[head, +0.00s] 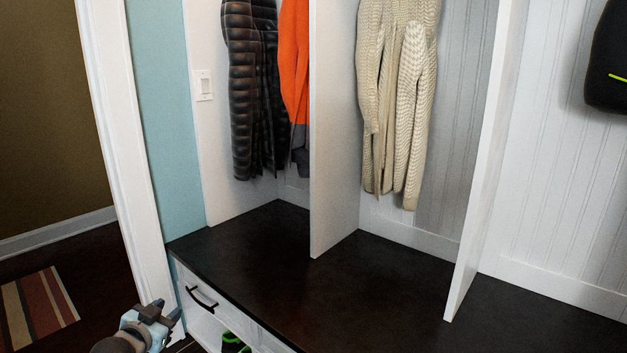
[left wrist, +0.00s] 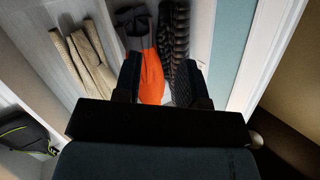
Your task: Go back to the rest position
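My left gripper (head: 165,310) is low at the left in the head view, in front of the bench's left end and near the white door trim. In the left wrist view its two dark fingers (left wrist: 160,70) stand apart with nothing between them; an orange jacket (left wrist: 151,75) shows well behind the gap. My right gripper is in neither view.
A dark bench top (head: 330,290) runs below white cubbies, with a drawer (head: 205,297) at its left end. White dividers (head: 334,130) stand on it. A dark quilted coat (head: 252,90) and a cream knit (head: 400,90) hang above. A striped rug (head: 40,310) lies left.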

